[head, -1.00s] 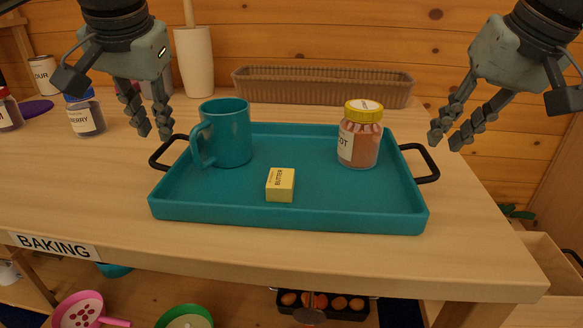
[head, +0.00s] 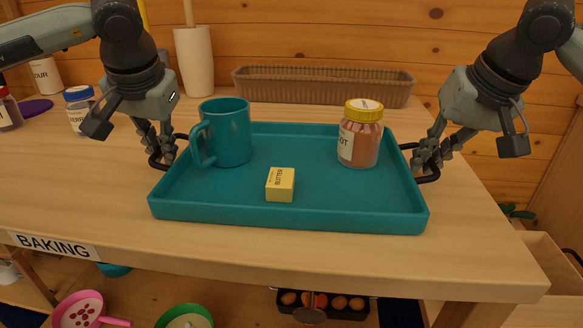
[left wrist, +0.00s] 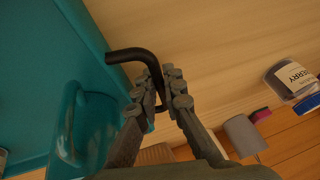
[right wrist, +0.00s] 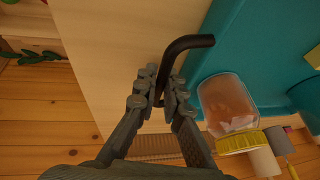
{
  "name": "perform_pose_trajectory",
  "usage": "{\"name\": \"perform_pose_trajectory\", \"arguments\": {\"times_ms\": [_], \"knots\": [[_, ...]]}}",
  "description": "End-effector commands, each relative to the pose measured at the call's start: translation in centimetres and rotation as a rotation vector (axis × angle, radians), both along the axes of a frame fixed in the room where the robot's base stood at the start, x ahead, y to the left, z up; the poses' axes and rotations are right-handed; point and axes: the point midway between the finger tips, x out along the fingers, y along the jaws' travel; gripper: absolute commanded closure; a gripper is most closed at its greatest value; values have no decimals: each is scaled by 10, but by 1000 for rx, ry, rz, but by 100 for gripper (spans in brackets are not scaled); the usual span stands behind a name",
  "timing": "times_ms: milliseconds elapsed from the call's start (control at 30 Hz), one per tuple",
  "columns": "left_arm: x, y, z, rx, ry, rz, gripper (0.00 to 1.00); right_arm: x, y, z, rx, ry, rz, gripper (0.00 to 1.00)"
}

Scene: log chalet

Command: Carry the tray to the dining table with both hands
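The teal tray (head: 300,212) rests flat on the wooden counter, with a black handle at each short end. On it stand a teal mug (head: 228,135), a small yellow butter block (head: 280,186) and a yellow-lidded jar (head: 359,140). My left gripper (head: 158,150) is shut on the left handle, whose black bar (left wrist: 135,54) runs between the fingers in the left wrist view. My right gripper (head: 426,155) is shut on the right handle, whose bar (right wrist: 185,44) runs between the fingers in the right wrist view. The fingers partly hide both handles.
A long brown ribbed basket (head: 325,87) and a pale cylindrical crock (head: 194,62) stand behind the tray. A blue-lidded jar (head: 79,108) stands to the left. Below the counter are colanders (head: 78,310) and an egg carton (head: 325,303). An open drawer (head: 545,268) is at right.

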Motion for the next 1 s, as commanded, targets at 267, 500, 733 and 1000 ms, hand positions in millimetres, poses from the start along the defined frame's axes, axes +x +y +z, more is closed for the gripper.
{"name": "perform_pose_trajectory", "arguments": {"times_ms": [267, 500, 733, 1000], "knots": [[0, 0, 1, 1, 0, 1, 100, 0, 0, 0, -1, 0, 0, 100], [0, 0, 1, 1, 0, 1, 100, 0, 0, 0, -1, 1, -1, 100], [1, 0, 5, 0, -5, 1, 100, 0, 0, 5, 1, -4, -1, 100], [1, 0, 24, 0, -6, 2, 100, 1, 0, 23, 1, -4, -1, 100]]}}
